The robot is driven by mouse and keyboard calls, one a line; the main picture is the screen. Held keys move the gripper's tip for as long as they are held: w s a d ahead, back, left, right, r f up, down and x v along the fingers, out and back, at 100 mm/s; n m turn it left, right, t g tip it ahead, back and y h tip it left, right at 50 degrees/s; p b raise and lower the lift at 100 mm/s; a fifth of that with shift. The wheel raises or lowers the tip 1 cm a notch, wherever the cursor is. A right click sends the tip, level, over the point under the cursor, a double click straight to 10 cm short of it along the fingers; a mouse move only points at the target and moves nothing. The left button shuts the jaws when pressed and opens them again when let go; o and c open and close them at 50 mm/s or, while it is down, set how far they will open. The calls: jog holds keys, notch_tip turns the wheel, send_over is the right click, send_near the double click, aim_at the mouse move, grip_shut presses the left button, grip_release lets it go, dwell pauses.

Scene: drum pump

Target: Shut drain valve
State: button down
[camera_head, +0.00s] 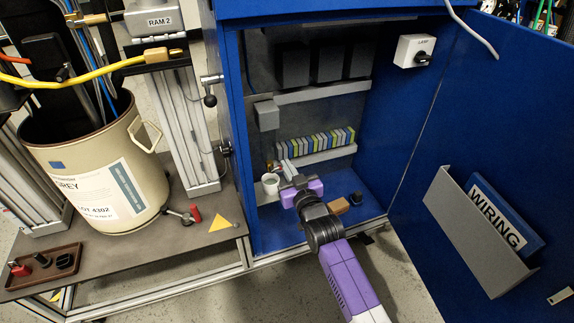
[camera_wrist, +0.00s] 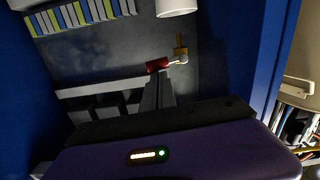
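A small brass valve (camera_wrist: 180,51) with a red handle (camera_wrist: 157,65) is on the back wall of the blue cabinet in the wrist view. In the head view the valve (camera_head: 271,167) is small and partly hard to make out. A white cup (camera_head: 270,184) is close by it, and it also shows at the top edge of the wrist view (camera_wrist: 177,6). My gripper (camera_head: 287,168) is inside the cabinet. Its grey fingers (camera_wrist: 158,80) are close together, with the tips at the red handle. I cannot tell whether the handle is between them.
The cabinet door (camera_head: 480,150) stands open at the right with a wiring pocket. A terminal strip (camera_head: 315,147) and a wooden block (camera_head: 338,206) are in the cabinet. A drum (camera_head: 95,170) and a red-handled fitting (camera_head: 190,214) are on the bench at left.

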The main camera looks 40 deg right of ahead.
jog(key=shift+d+f+m, duration=0.1)
jog(key=shift+f+m, duration=0.15)
jog(key=shift+m, duration=0.25)
jog(key=shift+s, duration=0.2)
dwell(0.3)
